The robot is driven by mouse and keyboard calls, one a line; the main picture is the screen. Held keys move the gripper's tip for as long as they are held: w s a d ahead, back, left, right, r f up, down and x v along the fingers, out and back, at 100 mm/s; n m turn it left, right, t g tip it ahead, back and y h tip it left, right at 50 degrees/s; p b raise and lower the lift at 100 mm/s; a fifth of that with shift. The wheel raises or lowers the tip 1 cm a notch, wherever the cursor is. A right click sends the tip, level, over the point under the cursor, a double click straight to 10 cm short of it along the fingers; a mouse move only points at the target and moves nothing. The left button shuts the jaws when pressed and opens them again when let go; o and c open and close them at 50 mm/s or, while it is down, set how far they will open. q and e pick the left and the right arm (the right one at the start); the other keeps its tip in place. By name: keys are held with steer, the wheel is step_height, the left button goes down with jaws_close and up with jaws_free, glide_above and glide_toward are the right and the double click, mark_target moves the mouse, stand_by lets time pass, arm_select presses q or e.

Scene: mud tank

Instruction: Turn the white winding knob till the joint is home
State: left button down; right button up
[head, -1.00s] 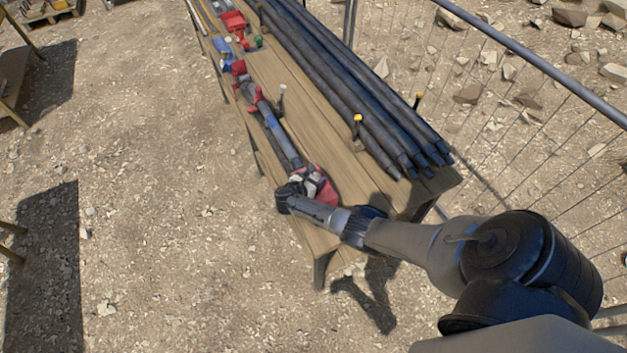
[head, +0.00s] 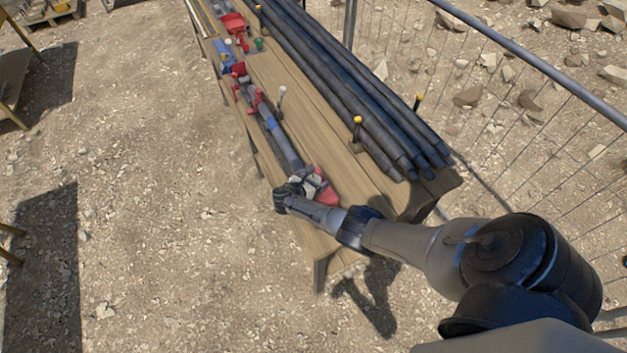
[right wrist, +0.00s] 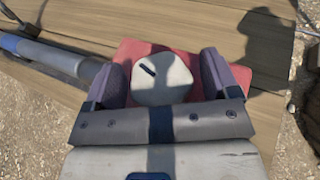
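The white winding knob (right wrist: 162,78) has a short dark mark on its top and sits on a red block (right wrist: 128,52). In the head view the knob (head: 311,184) is small and partly covered at the near end of a grey pipe (head: 287,152) with a blue band. My right gripper (right wrist: 165,82) has one finger on each side of the knob. Narrow gaps show between the fingers and the knob, so it looks open around it. In the head view the right gripper (head: 292,192) is at the bench's near end. My left gripper is not in view.
The wooden bench (head: 345,165) carries several long dark pipes (head: 350,85) on its right side. Yellow-topped pegs (head: 357,121) and a grey-topped peg (head: 282,91) stand up nearby. A wire fence (head: 530,110) runs along the right. Open gravel lies left.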

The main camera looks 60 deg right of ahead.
steer(key=shift+w+a+r, duration=0.1)
steer(key=shift+a+r, duration=0.15)
steer(key=shift+a, duration=0.2)
steer(key=p+v, duration=0.1)
steer(key=v, duration=1.1)
steer(key=shift+a+p, duration=0.4)
steer(key=shift+r, duration=0.1)
